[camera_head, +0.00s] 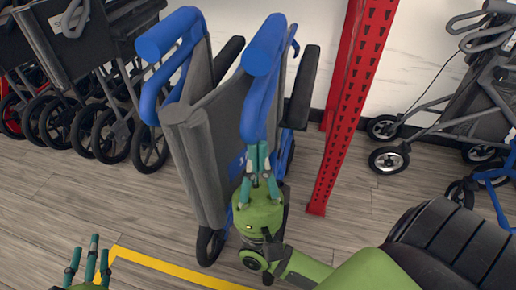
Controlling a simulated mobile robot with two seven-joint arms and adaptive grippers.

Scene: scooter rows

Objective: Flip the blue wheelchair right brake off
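The blue wheelchair (215,135) stands folded in the middle of the head view, with grey fabric, blue push handles and black armrests. Its brakes cannot be made out; the right side low down is partly hidden behind my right gripper. My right gripper (259,150), green with teal fingers, is upright in front of the chair's right rear side, below the right handle. Its fingers overlap the blue frame; I cannot tell whether they touch it or are closed. My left gripper (88,250) is at the bottom left edge, fingers spread and empty, away from the chair.
A red perforated post (347,110) stands just right of the wheelchair. Dark folded wheelchairs (85,75) fill the left back. Grey walkers or rollators (470,95) stand at the right. A yellow floor line (165,267) runs in front, with clear wooden floor at lower left.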

